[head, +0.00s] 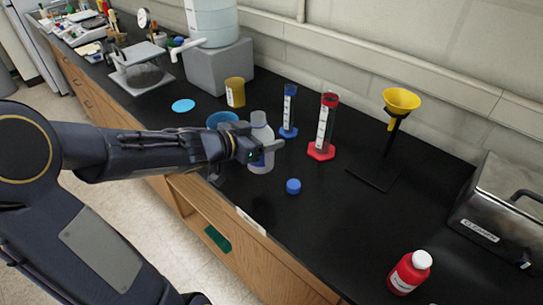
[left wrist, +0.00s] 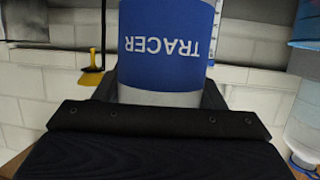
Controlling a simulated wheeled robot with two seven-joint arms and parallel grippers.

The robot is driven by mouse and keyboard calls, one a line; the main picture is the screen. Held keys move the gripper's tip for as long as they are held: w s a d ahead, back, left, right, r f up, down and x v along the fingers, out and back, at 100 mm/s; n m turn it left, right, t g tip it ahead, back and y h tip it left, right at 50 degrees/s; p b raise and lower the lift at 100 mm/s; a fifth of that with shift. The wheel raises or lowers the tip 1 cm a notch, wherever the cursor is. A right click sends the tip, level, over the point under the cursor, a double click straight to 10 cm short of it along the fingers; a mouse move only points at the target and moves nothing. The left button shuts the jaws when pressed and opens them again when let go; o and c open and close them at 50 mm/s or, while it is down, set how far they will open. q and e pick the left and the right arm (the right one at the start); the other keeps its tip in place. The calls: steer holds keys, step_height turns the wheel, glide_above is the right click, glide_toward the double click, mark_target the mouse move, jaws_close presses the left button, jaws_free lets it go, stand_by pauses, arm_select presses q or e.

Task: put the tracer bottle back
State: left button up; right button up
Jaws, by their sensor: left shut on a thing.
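The tracer bottle (head: 261,136) is a pale bottle, roughly upright in the head view, above or on the black counter. My left gripper (head: 262,151) is shut on it and hides part of its side. In the left wrist view the blue label (left wrist: 166,45) reads TRACER upside down and fills the space between the fingers. I cannot tell whether the bottle's base touches the counter. My right gripper is not in view.
A blue cap (head: 293,186) lies in front. Blue (head: 289,112) and red (head: 323,127) cylinders stand behind, with a yellow funnel (head: 402,101) on a stand. A blue disc (head: 183,105), a yellow jar (head: 235,92) and a red bottle (head: 408,273) are also there.

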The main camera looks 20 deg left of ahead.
arm_select(q)
steer(key=w+f, duration=0.1)
steer(key=w+f+b, duration=0.1)
steer(key=f, duration=0.1)
steer(key=w+f, duration=0.2)
steer(key=shift+f, duration=0.2)
step_height(320, 180, down, 3)
steer(key=shift+w+f+b, duration=0.1)
steer(key=shift+w+b, duration=0.05)
steer(key=shift+b, duration=0.6)
steer(key=shift+f, duration=0.1)
steer(key=shift+f, duration=0.15)
steer(key=o, duration=1.2)
